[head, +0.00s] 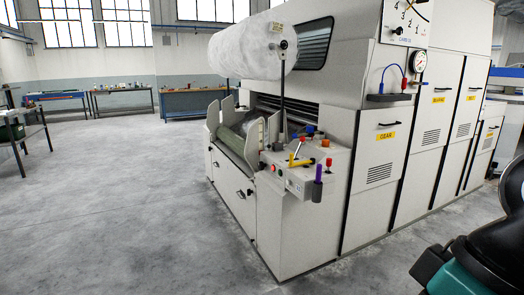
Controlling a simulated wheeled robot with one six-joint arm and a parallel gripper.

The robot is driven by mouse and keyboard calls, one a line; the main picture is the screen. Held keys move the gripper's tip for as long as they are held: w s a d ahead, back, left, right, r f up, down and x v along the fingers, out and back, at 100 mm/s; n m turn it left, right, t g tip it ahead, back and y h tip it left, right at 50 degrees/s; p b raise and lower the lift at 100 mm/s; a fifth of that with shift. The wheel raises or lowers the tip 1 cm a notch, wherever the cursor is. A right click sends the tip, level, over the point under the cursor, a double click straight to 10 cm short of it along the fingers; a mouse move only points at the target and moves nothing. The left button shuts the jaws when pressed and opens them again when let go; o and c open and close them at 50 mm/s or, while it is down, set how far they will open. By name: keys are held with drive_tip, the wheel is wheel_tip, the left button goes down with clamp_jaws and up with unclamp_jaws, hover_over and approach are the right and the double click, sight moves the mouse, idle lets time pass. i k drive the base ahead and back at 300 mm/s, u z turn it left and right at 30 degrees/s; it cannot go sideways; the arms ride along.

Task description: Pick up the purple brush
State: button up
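A slim purple item (318,172) stands upright at the front corner of the carding machine, its lower end in a dark greyish-purple sleeve or holder (316,191). It may be the purple brush, but no bristles can be made out. A smaller purple-and-red item (329,163) sits on the machine's side shelf just above it; it is too small to identify. A black and teal part of my arm shows at the lower right, well apart from these items. My gripper's fingers are not in view.
The large cream carding machine (400,170) fills the centre and right. Its side shelf (338,158) carries several small coloured items and a yellow lever. A white fibre roll (245,48) sits above. Workbenches (192,102) line the back. The grey floor (110,215) at left and front is clear.

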sight(319, 166)
drive_tip(key=u, duration=0.7)
drive_tip(key=i, duration=1.1)
drive_tip(key=u, duration=0.35)
drive_tip(key=i, duration=0.8)
drive_tip(key=z, duration=0.85)
drive_tip(key=i, duration=0.65)
drive_tip(key=z, duration=0.45)
